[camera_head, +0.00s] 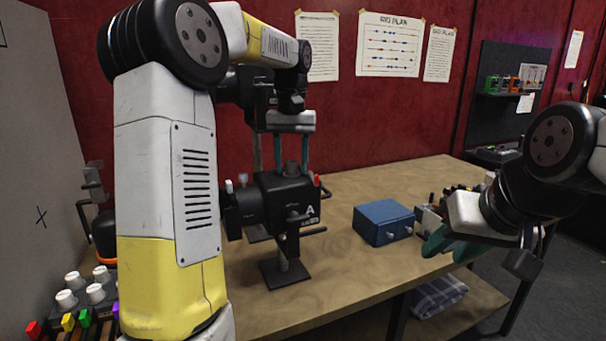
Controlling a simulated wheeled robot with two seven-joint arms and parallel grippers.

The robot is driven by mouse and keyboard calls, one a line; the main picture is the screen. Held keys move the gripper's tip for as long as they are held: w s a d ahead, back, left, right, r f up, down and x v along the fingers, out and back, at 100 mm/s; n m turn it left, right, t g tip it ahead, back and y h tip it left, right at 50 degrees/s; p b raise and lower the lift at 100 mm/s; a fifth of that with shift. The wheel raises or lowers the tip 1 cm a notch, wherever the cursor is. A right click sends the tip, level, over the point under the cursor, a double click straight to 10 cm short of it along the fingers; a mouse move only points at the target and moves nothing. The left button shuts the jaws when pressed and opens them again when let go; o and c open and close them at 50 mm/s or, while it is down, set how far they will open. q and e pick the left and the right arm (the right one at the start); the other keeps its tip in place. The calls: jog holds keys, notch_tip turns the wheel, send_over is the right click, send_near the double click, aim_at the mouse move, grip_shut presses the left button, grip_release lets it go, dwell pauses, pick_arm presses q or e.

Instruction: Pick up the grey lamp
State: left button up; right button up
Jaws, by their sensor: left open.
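A dark, nearly black lamp-like device (283,200) with a letter A on its side stands upright on a square-footed stand on the wooden table. It is the likeliest match for the grey lamp, though it looks darker than grey. My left gripper (291,152) points down right above it, with its two teal fingers apart. I cannot tell whether the fingertips touch its top. My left arm hides part of the area to its left. My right gripper (450,246) is at the table's right front edge, its teal fingers seemingly apart and nothing visible between them.
A blue box (383,222) with knobs sits right of the lamp. Small items lie beside my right gripper. A dark object with an orange ring (104,232) and a knobbed panel (88,290) are at left. The table's back right (400,175) is clear.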

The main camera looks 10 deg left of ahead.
pick_arm(q)
grip_shut()
notch_tip(320, 180, up, 9)
jog(key=shift+r, duration=0.5)
dwell(0.4)
